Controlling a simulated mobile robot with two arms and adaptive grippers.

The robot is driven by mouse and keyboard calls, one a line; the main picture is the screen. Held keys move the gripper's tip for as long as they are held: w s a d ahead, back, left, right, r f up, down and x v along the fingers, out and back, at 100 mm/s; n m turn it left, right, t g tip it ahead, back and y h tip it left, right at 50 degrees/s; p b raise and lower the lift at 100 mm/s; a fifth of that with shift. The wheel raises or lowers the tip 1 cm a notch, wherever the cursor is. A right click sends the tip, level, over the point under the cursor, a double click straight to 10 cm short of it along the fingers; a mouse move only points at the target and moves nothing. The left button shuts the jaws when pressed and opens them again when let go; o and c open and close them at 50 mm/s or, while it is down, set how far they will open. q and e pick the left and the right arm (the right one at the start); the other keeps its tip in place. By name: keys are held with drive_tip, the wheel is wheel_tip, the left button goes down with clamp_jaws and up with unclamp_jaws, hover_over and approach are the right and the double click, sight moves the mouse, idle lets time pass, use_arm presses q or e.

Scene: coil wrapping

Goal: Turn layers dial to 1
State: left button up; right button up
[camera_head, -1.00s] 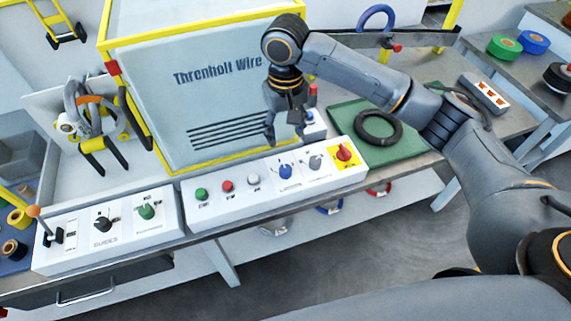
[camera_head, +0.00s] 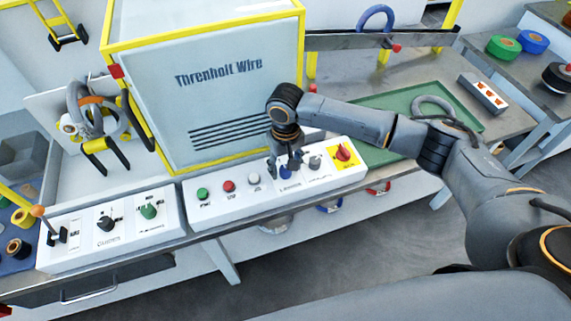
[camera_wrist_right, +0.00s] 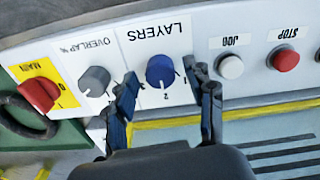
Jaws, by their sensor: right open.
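The blue layers dial (camera_head: 285,173) is on the white panel, mostly hidden by my right gripper in the head view. My right gripper (camera_head: 282,165) is over the dial, pointing down at the panel. In the right wrist view, the fingers of the right gripper (camera_wrist_right: 163,80) are open, one on each side of the dial, with gaps visible. My left gripper is not in view.
The grey overlap dial (camera_wrist_right: 95,80) and red-on-yellow main switch (camera_head: 343,152) sit on one side of the dial. The white jog button (camera_wrist_right: 231,67) and red stop button (camera_wrist_right: 285,59) sit on the other. The machine cabinet (camera_head: 220,85) stands close behind.

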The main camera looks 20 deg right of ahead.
clamp_jaws()
drive_tip(key=shift+r+n+p, duration=0.25)
drive_tip(key=shift+n+p, duration=1.05)
drive_tip(key=shift+p, duration=0.2)
drive_tip(key=n+p, duration=0.2)
drive_tip(key=shift+n, duration=0.4)
drive_tip(key=n+p, duration=0.1)
drive_tip(key=n, duration=0.2)
drive_tip(key=shift+f+p, duration=0.1)
drive_tip(key=shift+p, duration=0.25)
drive_tip(key=shift+f+n+p, duration=0.1)
drive_tip(key=shift+n+p, duration=0.4)
drive_tip(key=shift+n, duration=1.2)
unclamp_jaws()
